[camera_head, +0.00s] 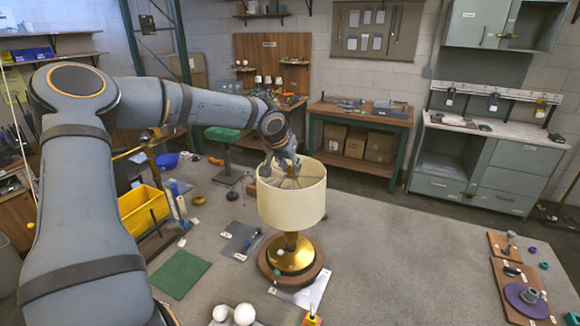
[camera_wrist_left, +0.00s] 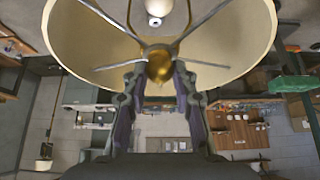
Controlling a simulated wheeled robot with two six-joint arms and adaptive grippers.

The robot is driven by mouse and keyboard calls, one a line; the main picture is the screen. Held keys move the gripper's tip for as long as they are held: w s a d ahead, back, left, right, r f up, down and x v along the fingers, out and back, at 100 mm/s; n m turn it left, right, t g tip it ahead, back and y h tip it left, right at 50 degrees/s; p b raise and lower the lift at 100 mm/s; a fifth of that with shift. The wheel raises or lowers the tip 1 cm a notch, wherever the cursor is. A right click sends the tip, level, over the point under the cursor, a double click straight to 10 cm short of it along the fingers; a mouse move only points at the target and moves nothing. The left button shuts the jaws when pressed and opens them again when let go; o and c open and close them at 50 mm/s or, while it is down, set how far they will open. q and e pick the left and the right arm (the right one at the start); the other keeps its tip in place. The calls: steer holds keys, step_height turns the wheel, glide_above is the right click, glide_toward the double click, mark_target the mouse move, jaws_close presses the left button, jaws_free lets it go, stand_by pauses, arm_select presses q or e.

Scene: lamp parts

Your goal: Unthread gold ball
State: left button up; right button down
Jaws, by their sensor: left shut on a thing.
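The lamp stands upright on the table. Its cream shade (camera_head: 291,205) is an open drum above a gold base (camera_head: 290,255) on a round wooden foot. In the head view my left gripper (camera_head: 280,168) reaches into the open top of the shade. In the left wrist view the gold ball (camera_wrist_left: 160,64) sits at the centre where the thin metal spokes meet. The fingers of my left gripper (camera_wrist_left: 157,82) are closed around the ball, and a white bulb (camera_wrist_left: 158,7) shows beyond it. The ball is hidden in the head view. My right gripper is out of view.
A yellow bin (camera_head: 143,210) and a green mat (camera_head: 181,273) lie left of the lamp. White balls (camera_head: 243,314) are at the front edge. A purple disc (camera_head: 526,300) and small parts lie at the right.

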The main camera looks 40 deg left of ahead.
arm_select(q)
jaws_close()
steer(key=shift+f+n+y+b, duration=0.1)
steer(key=shift+n+y+b, duration=0.2)
steer(key=shift+n+b, duration=0.25)
steer(key=n+g+y+b, duration=0.1)
steer(key=n, duration=0.1)
steer(key=shift+w+d+n, duration=0.1)
steer(key=shift+d+n, duration=0.05)
steer(key=shift+n, duration=0.2)
steer(key=shift+r+n+g+y, duration=0.2)
steer(key=shift+n+g+y, duration=0.3)
steer(key=shift+n, duration=0.4)
steer(key=shift+d+r+p, duration=0.15)
steer(key=shift+p, duration=0.2)
steer(key=shift+n+p, duration=0.4)
steer(key=shift+w+y, duration=0.1)
steer(key=shift+y, duration=0.2)
steer(key=shift+f, duration=0.2)
